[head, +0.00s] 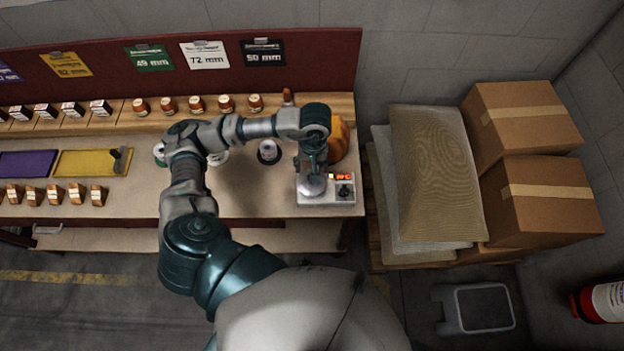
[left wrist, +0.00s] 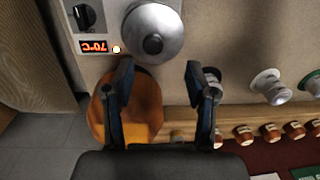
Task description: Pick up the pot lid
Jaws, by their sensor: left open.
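The pot lid (head: 313,188) is a round, grey metal dome on a white heater unit (head: 340,203) at the right end of the bench. In the left wrist view the lid (left wrist: 138,30) shows at the top, with a dark round knob (left wrist: 153,44) on it. My left gripper (head: 312,168) is directly over the lid and hides part of it. In the left wrist view its two dark fingers (left wrist: 157,75) are spread apart with nothing between them. The knob lies just past the fingertips, apart from them. My right gripper is in neither view.
An orange rounded object (head: 338,140) stands right behind the heater; it also shows beneath the fingers in the left wrist view (left wrist: 145,105). White-and-dark spools (head: 268,151) stand left on the bench (head: 260,200). Boxes (head: 525,115) and sacks (head: 440,160) are stacked to the right.

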